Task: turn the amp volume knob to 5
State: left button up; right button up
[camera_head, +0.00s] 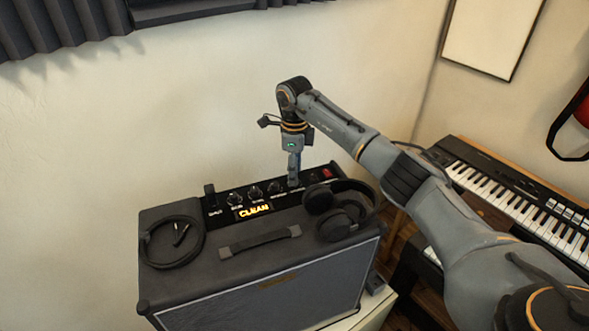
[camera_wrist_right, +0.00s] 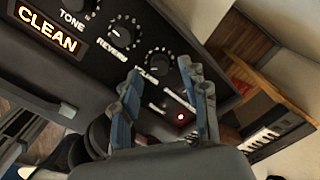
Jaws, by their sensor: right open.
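The amp (camera_head: 260,290) stands below my right arm, with a black control panel along its back top edge. In the right wrist view, the volume knob (camera_wrist_right: 158,62) is a small dark knob with a ring of white marks; its setting is too small to read. My right gripper (camera_wrist_right: 158,72) is open, and the knob shows between its two blue-grey fingertips. I cannot tell whether they touch it. In the head view, my right gripper (camera_head: 293,183) points down at the panel and hides the part behind it. My left gripper is not in view.
The reverb knob (camera_wrist_right: 122,35) sits beside the volume knob. Headphones (camera_head: 340,207) lie on the amp close to my right gripper. A coiled cable (camera_head: 158,264) and a carry handle (camera_head: 260,240) are on top. A keyboard (camera_head: 520,200) stands at the right; a wall rises behind.

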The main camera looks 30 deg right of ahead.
jog(key=shift+f, duration=0.85)
jog(key=shift+c, duration=0.5)
grip_shut()
